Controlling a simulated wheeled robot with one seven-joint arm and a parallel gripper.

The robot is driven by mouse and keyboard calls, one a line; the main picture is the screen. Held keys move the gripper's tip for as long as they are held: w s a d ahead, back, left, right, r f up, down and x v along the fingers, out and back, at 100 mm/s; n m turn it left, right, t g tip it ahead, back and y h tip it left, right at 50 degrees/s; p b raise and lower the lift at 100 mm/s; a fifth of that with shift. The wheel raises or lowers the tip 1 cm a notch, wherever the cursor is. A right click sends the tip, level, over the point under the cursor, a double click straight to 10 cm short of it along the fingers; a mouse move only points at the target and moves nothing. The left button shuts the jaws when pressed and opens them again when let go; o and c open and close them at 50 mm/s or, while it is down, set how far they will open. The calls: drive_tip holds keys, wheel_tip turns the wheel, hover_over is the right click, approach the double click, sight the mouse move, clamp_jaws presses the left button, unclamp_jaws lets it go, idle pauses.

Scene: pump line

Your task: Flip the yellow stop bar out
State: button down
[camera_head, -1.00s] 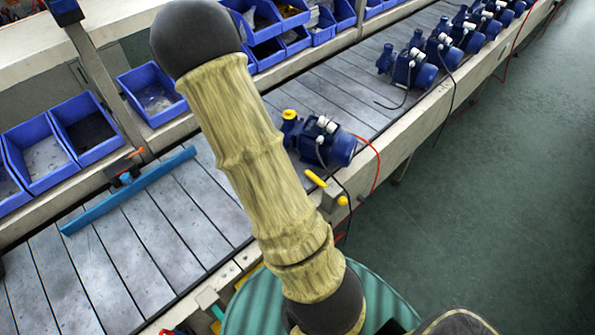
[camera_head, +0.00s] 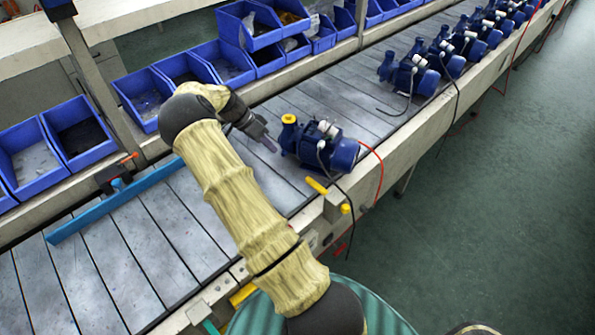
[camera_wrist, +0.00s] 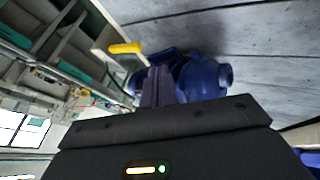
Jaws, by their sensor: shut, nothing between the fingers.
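The yellow stop bar (camera_head: 317,186) is a short rod on a grey block at the belt's near edge, beside the nearest blue pump (camera_head: 322,146). In the wrist view the yellow bar (camera_wrist: 125,48) shows at the upper left, past my fingers. My gripper (camera_head: 270,146) is shut and empty above the belt, just left of the nearest pump and apart from the bar. In the wrist view my gripper (camera_wrist: 158,75) points toward the pump (camera_wrist: 205,78), and its fingers cover part of it.
A yellow knob (camera_head: 346,208) sits on the bar's block. A red hose and black cable hang from the pump over the edge. Several more pumps (camera_head: 412,75) stand farther along the belt. A blue rail (camera_head: 115,202) crosses the belt at left. Blue bins (camera_head: 78,137) line the back.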

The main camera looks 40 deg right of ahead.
drive_tip(key=p+x, duration=0.2)
drive_tip(key=x, duration=0.7)
drive_tip(key=shift+r, duration=0.1)
drive_tip(key=s, duration=0.1)
drive_tip(key=s+p, duration=0.1)
drive_tip(key=s, duration=0.1)
drive_tip(key=shift+d+f+p, duration=0.25)
drive_tip(key=shift+p, duration=0.05)
drive_tip(key=shift+s+f, duration=0.15)
drive_tip(key=shift+s, duration=0.5)
drive_tip(key=shift+d, duration=0.1)
